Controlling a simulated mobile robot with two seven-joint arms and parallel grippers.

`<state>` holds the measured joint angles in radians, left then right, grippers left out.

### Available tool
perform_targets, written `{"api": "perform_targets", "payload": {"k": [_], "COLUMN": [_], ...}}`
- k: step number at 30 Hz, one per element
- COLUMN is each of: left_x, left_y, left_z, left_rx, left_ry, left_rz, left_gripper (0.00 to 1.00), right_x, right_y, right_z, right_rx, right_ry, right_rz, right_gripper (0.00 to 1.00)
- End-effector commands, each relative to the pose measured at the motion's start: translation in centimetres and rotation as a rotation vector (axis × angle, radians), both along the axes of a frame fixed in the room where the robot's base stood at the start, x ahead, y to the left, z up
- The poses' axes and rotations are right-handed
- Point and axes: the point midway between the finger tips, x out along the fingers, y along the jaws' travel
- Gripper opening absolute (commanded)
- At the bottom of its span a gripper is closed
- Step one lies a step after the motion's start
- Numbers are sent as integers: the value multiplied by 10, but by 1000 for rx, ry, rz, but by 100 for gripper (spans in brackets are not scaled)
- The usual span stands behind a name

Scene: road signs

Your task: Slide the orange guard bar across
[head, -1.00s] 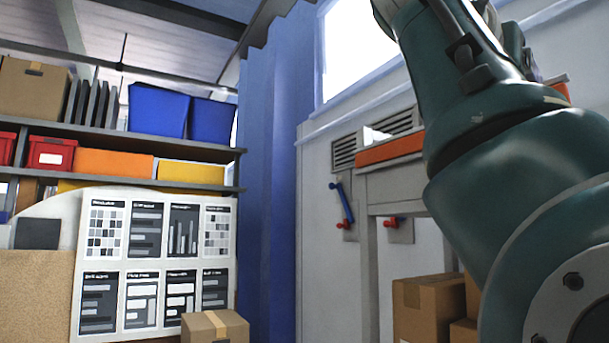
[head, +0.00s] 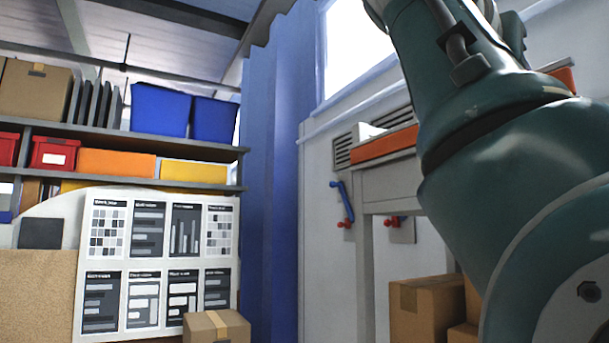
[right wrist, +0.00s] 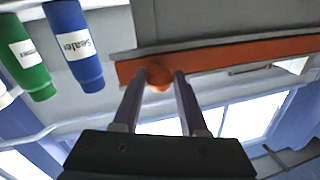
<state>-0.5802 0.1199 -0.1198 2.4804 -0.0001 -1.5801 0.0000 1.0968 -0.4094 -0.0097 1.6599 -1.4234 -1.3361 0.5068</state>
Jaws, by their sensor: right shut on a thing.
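The orange guard bar (head: 385,147) lies along the front edge of a grey shelf in the head view, its middle hidden behind my right arm. In the right wrist view the bar (right wrist: 235,55) runs across the upper part, with a round orange knob (right wrist: 160,77) on it. My right gripper (right wrist: 166,76) is shut on this knob, one finger on each side. The right gripper is outside the head view; only its arm shows there. My left gripper is in neither view.
Blue (right wrist: 75,45) and green (right wrist: 25,60) bottles stand beside the bar in the right wrist view. In the head view, a blue lever (head: 344,200) is on the wall below, and cardboard boxes (head: 424,308) are under the shelf.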

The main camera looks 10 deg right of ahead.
Motion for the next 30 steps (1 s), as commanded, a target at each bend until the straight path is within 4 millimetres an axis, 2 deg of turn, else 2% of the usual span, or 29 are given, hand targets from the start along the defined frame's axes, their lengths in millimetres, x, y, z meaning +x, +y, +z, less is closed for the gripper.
{"api": "perform_targets", "payload": {"k": [1,8,30], "left_x": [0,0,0], "left_y": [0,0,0], "left_z": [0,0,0], "left_rx": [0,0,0], "left_ry": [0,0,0], "left_rz": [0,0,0], "left_gripper": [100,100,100], "right_x": [0,0,1], "right_y": [1,1,1], "right_z": [0,-1,-1], "right_rx": [1,1,2], "right_ry": [1,1,1], "right_rz": [2,2,3], "right_gripper": [26,0,0]}}
